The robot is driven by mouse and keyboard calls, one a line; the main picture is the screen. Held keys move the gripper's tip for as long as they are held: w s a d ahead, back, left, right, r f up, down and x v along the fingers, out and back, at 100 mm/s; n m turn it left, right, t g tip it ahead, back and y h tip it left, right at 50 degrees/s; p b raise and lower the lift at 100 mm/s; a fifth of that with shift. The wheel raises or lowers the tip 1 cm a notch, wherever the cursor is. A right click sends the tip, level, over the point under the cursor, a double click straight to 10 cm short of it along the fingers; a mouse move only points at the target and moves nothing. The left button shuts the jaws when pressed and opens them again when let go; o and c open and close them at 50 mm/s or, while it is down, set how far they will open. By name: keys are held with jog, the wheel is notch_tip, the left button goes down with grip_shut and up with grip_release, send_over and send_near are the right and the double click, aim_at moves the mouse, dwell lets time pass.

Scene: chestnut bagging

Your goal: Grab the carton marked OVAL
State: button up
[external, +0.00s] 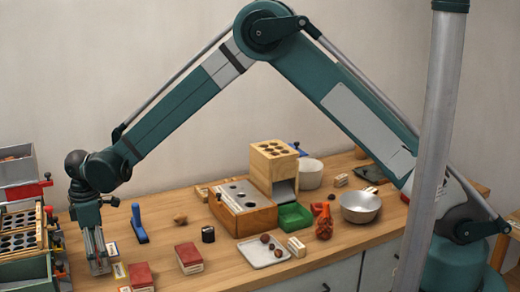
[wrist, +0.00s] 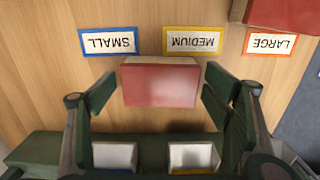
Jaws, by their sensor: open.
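A red-topped carton (wrist: 160,86) with a pale side lies between the two spread fingers of my gripper (wrist: 158,97) in the wrist view. Gaps show on both sides of it, so the fingers appear apart from it. In the external view my gripper (external: 98,262) is low over the left end of the table and mostly hides this carton. A second red-topped carton (external: 140,274) stands right of the gripper; a red-topped carton (wrist: 285,14) also shows at the wrist view's top right. A third (external: 189,255) stands further right. I cannot read OVAL on any carton.
Cards reading SMALL (wrist: 108,42), MEDIUM (wrist: 191,41) and LARGE (wrist: 270,43) lie beside the carton. A sorting rack (external: 22,240) stands close on the left. A blue-handled tool (external: 138,222), a black cup (external: 208,234) and a white tray (external: 262,252) stand further right.

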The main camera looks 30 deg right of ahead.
aim_at(97, 253)
dwell(0.4)
jog(key=c, duration=1.1)
jog(key=shift+r+p, duration=0.95)
jog(key=shift+r, duration=4.1)
